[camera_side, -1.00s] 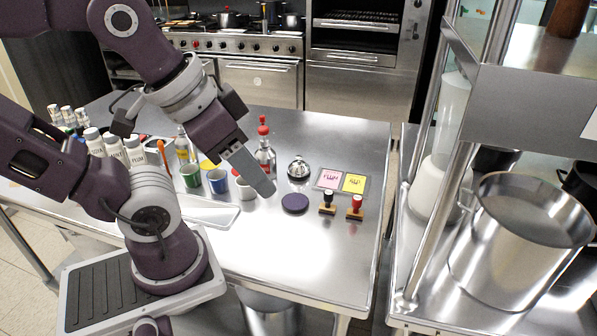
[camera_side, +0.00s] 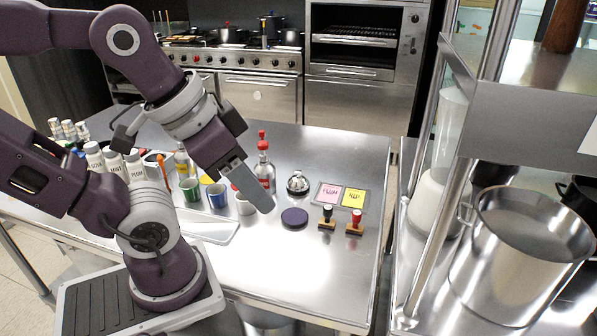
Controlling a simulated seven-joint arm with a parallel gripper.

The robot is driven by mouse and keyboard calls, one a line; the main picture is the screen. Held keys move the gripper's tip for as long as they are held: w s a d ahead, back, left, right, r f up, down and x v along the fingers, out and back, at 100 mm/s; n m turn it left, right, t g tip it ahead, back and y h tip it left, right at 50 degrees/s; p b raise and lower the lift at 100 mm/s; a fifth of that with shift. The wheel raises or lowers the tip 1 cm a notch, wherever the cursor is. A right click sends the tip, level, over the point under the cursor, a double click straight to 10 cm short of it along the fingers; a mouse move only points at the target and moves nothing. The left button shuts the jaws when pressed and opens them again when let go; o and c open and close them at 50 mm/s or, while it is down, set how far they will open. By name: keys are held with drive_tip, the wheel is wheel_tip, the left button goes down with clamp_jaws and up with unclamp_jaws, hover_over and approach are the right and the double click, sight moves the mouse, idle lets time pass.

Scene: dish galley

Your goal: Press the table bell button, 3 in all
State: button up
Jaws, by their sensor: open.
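The table bell (camera_side: 298,184), a small silver dome with a dark base, stands on the steel table right of the red-capped bottle. My gripper (camera_side: 262,205) hangs over the table to the left of the bell, pointing down and to the right. One long grey finger shows clearly, apart from the bell in the picture; the other finger is hidden or hard to make out. I see nothing held. The finger's height above the table is hard to judge.
A dark purple disc (camera_side: 294,217), two stamps (camera_side: 327,217) (camera_side: 355,221) and a pink and yellow card tray (camera_side: 341,196) lie near the bell. Cups (camera_side: 217,196), a red-capped bottle (camera_side: 264,172) and several white bottles (camera_side: 134,166) stand left. The table's front right is clear.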

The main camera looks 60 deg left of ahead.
clamp_jaws()
idle(1.5)
